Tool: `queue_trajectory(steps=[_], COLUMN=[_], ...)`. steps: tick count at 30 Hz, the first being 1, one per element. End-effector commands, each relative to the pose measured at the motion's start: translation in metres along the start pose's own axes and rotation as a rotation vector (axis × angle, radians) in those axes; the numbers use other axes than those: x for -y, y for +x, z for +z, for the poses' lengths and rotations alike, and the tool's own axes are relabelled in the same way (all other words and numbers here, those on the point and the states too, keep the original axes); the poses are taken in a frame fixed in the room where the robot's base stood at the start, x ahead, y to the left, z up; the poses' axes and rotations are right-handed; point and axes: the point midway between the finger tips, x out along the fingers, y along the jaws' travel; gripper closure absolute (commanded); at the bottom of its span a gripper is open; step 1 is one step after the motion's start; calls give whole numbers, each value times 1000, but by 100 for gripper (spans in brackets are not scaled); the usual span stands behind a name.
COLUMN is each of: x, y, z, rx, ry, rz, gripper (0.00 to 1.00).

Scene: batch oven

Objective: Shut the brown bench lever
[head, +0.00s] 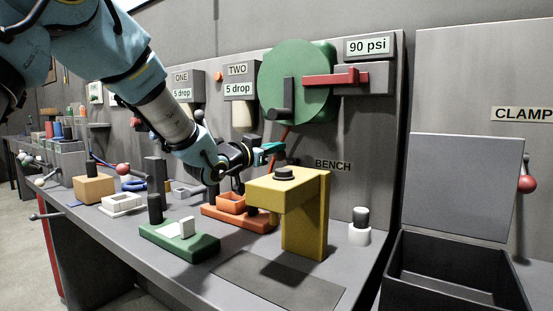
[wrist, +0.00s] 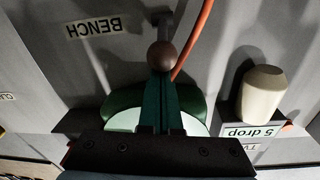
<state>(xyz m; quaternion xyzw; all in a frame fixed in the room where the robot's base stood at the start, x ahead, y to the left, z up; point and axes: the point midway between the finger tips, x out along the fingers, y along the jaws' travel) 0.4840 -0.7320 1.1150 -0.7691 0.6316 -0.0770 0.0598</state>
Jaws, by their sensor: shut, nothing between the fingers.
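The brown bench lever shows in the wrist view as a round brown knob (wrist: 162,55) on a short dark stem at the grey wall panel. The upside-down BENCH label (wrist: 94,25) is beside it. My gripper (wrist: 160,78) is shut and empty, its teal fingers together and pointing at the knob. The fingertips overlap the knob's lower edge in that view; I cannot tell whether they touch it. In the head view my gripper (head: 273,148) is close to the panel, left of the BENCH label (head: 333,165). I cannot make out the brown knob there.
A yellow bench press (head: 305,215) stands in front of the panel, just right of my gripper. An orange hose (wrist: 192,40) runs close by the lever. A green round (head: 295,75) with a red handle (head: 330,79) is above. An open dark bin (head: 455,275) is at right.

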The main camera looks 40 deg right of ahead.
Motion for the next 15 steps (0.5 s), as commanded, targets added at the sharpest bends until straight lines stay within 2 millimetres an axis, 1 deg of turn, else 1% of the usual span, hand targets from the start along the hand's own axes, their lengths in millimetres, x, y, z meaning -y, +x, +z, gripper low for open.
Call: queue_trajectory(steps=[1, 6, 15], x=[-3, -5, -8], y=[-2, -5, -11], z=[15, 25, 39], rx=[-22, -110, -271], ry=[2, 7, 18], rz=[-5, -22, -51], gripper=[100, 100, 100])
